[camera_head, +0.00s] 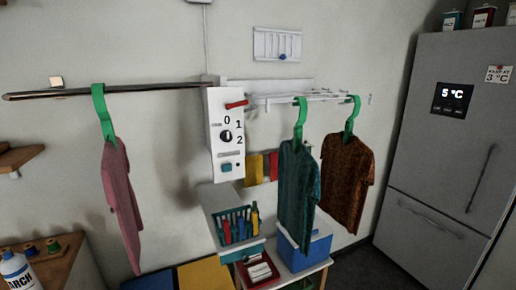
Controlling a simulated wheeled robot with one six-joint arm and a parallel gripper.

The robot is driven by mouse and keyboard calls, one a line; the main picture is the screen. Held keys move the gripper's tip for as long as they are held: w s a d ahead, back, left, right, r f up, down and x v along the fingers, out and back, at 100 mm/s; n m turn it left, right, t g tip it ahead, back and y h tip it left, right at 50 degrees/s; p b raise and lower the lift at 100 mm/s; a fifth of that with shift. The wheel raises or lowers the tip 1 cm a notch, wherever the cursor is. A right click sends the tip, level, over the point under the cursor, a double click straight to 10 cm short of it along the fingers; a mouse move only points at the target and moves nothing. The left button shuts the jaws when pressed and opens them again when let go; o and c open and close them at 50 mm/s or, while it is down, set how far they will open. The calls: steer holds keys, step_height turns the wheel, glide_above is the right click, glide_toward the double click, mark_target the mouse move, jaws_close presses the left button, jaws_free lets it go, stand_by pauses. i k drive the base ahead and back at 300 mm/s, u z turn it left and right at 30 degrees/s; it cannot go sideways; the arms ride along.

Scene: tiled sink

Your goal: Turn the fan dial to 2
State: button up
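The fan dial (226,136) is a small dark round knob on a tall white control panel (215,160) on the wall, near the middle of the picture. The marks 0, 1 and 2 are printed around it, with 0 above, 1 at upper right and 2 at right. My gripper is not in view.
A dark rail (160,87) runs left from the panel, with a pink shirt (121,195) on a green hanger. A teal shirt (298,195) and a brown shirt (346,175) hang from a white rack at right. A blue bin (305,248) and a grey fridge (440,140) stand below and right.

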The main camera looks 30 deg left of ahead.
mark_target(226, 137)
steer(key=u, duration=1.3)
steer(key=i, duration=0.9)
steer(key=z, duration=1.15)
steer(key=k, duration=0.85)
steer(key=u, duration=0.55)
